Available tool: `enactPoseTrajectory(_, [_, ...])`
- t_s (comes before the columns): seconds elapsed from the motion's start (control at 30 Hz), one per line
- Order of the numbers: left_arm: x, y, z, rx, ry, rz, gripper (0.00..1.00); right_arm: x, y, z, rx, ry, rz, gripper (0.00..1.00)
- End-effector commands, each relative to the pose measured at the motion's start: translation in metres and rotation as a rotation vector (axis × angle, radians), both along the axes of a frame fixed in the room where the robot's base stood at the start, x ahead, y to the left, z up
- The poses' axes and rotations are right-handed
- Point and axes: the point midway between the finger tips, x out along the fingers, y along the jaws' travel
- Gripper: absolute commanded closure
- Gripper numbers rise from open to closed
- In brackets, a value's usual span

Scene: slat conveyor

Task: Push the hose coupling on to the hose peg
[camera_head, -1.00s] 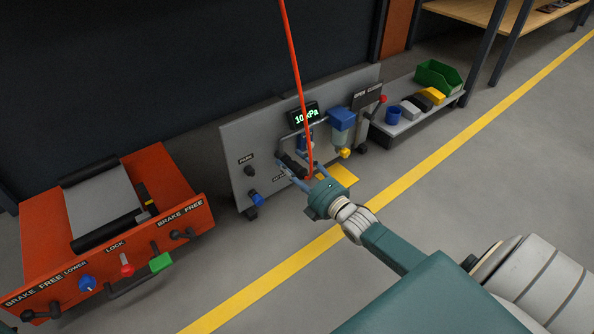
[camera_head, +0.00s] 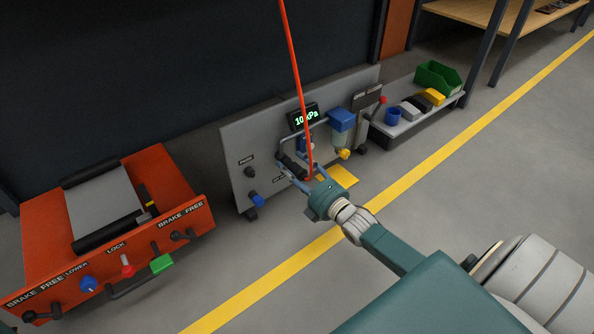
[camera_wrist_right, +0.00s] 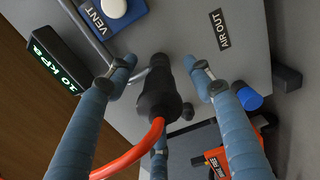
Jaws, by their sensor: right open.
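The black hose coupling (camera_wrist_right: 160,92) is in the middle of the right wrist view, with the orange hose (camera_wrist_right: 138,152) running out of its near end. In the head view the coupling (camera_head: 292,163) is small and dark in front of the grey panel. My right gripper (camera_head: 299,180) is open, its blue fingers spread around the coupling in the wrist view (camera_wrist_right: 163,88), with visible gaps on both sides. A dark peg (camera_head: 250,171) sticks out below a small label at the panel's left. I cannot tell what the coupling's far end touches. My left gripper is not in view.
The grey panel (camera_head: 232,140) carries a pressure display (camera_head: 305,117), a blue-topped filter (camera_head: 341,120) and a blue knob (camera_head: 256,200). An orange roller unit (camera_head: 172,183) stands left. A low shelf (camera_head: 398,127) with bins stands right. The floor in front is clear.

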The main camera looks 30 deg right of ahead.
Motion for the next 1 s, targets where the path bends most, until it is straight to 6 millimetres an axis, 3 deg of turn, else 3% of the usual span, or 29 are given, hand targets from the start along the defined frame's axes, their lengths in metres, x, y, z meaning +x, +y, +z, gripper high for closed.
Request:
enactPoseTrajectory(0.7, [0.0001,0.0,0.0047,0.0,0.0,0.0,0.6,0.0,0.0001,0.0006,0.0,-0.001,0.0,0.48])
enactPoseTrajectory(0.73, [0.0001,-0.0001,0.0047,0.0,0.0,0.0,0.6,0.0,0.0001,0.0006,0.0,-0.001,0.0,0.5])
enactPoseTrajectory(1.0, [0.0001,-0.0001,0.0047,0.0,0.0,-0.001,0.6,0.0,0.0001,0.0004,0.0,0.0,0.0,1.0])
